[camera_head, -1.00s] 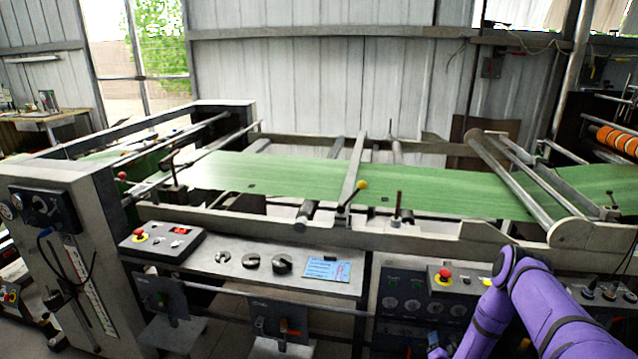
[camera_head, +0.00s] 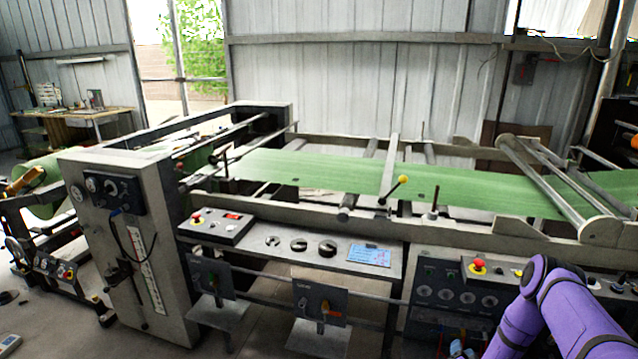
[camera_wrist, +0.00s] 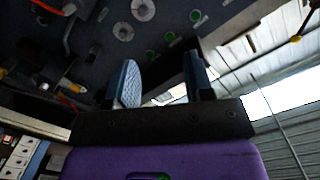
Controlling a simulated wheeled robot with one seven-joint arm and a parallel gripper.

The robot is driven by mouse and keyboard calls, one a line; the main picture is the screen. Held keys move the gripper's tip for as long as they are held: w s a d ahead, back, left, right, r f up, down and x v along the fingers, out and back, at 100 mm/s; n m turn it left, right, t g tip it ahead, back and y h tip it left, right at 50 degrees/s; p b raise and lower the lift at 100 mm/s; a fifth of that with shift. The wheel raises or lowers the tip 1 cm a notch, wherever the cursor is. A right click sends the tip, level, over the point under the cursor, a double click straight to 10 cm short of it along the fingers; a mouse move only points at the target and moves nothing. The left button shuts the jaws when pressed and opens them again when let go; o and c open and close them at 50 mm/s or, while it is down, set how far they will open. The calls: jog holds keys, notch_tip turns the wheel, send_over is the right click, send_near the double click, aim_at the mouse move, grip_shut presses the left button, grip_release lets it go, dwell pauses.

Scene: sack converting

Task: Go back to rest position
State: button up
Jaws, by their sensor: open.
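My gripper (camera_wrist: 160,85) shows in the wrist view with its two fingers apart and nothing between them. The wrist picture is tilted, with a dark panel of dials and green buttons beyond the fingers. In the head view my purple arm is bent at the lower right, in front of the machine, and my gripper is out of the frame there. The sack converting machine (camera_head: 290,212) spans the head view, with a green web (camera_head: 320,172) running along it.
A control box with a red button (camera_head: 215,226) sits on the machine's front ledge. A yellow-knobbed lever (camera_head: 404,180) stands above it. A front control panel (camera_head: 455,290) is close beside my arm. A workbench (camera_head: 75,113) stands at the far left. Bare floor (camera_head: 50,320) shows at lower left.

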jog(key=w+r+n+g+y, duration=0.1)
jog(key=w+r, duration=0.3)
jog(key=r, duration=0.3)
jog(key=w+r+n+y, duration=0.15)
jog(key=w+r, duration=0.25)
jog(key=r, duration=0.4)
jog(key=w+r+n+g, duration=0.1)
jog(key=w+r+n, duration=0.1)
jog(key=w+r, duration=0.4)
jog(key=s+a+r+n+g+y, duration=0.1)
jog(key=s+a+r+g, duration=0.15)
jog(key=r, duration=1.05)
jog(key=s+a+r+n+g, duration=0.15)
jog(key=a+r, duration=0.25)
jog(key=r, duration=1)
jog(key=s+a+r+n+g, duration=0.1)
jog(key=s+a+r, duration=0.2)
jog(key=s+r, duration=0.6)
jog(key=s+a+r+n+g, duration=0.1)
jog(key=s+a+r, duration=0.2)
jog(key=s+r, duration=0.65)
jog(key=s+a+r+g, duration=0.1)
jog(key=s, duration=1.2)
jog(key=s+a+r+n+g, duration=0.1)
jog(key=s+a+g, duration=0.1)
jog(key=s, duration=1.2)
jog(key=shift+a+y, duration=0.15)
jog(key=shift+y, duration=0.3)
